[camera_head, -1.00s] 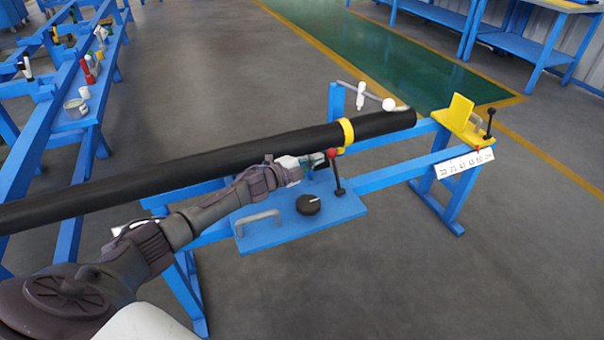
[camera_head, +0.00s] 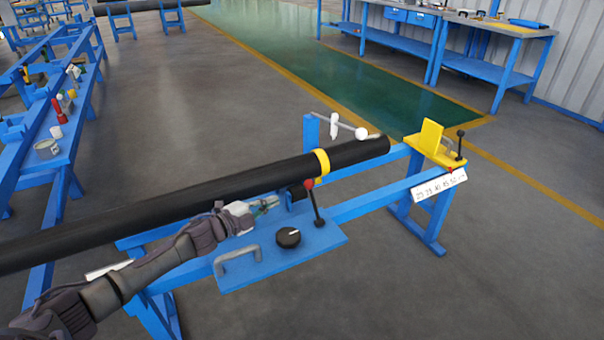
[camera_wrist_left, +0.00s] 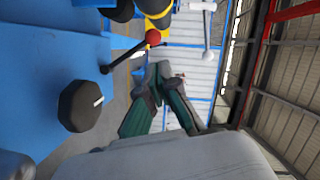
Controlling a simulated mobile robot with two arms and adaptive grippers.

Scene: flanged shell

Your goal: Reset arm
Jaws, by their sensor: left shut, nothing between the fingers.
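My left arm comes in from the lower left in the head view. Its gripper (camera_head: 268,203) is shut and empty, close to the near side of the long black pipe (camera_head: 200,200), above the blue panel (camera_head: 275,255). In the left wrist view the gripper's greenish fingers (camera_wrist_left: 165,100) show at the middle. The panel carries a black knob (camera_head: 288,237) and a lever with a red ball (camera_head: 310,185). Both also show in the left wrist view, the knob (camera_wrist_left: 80,106) at left and the red ball (camera_wrist_left: 153,37) above the fingers. My right gripper is in neither view.
A yellow ring (camera_head: 321,162) sits around the pipe. A yellow stop (camera_head: 430,138) and a white number scale (camera_head: 438,185) are at the stand's right end. A blue rack (camera_head: 45,170) with tools and a cup stands at left. Workbenches (camera_head: 420,60) stand behind; floor is open between.

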